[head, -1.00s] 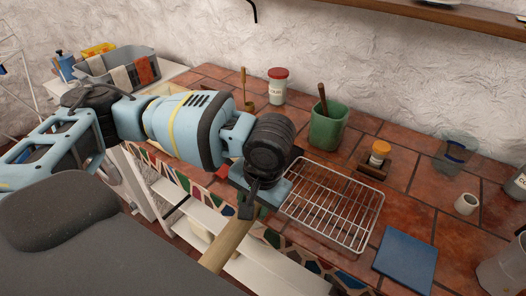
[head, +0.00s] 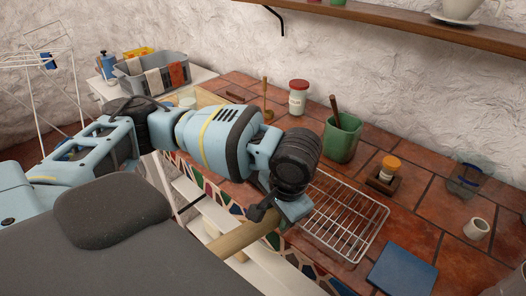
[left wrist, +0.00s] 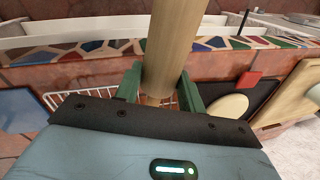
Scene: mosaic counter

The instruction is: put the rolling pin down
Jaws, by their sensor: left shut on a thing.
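A pale wooden rolling pin (head: 238,240) is held in my left gripper (head: 268,212), in front of the counter's tiled edge in the head view. In the left wrist view the pin (left wrist: 172,45) stands between the two green fingers (left wrist: 160,88), which are shut on it. Part of the pin is hidden behind my dark body in the head view. My right gripper is not in view.
A wire rack (head: 345,220) lies on the red tile counter beside my left gripper. A grey basket (head: 140,82) is at the back left.

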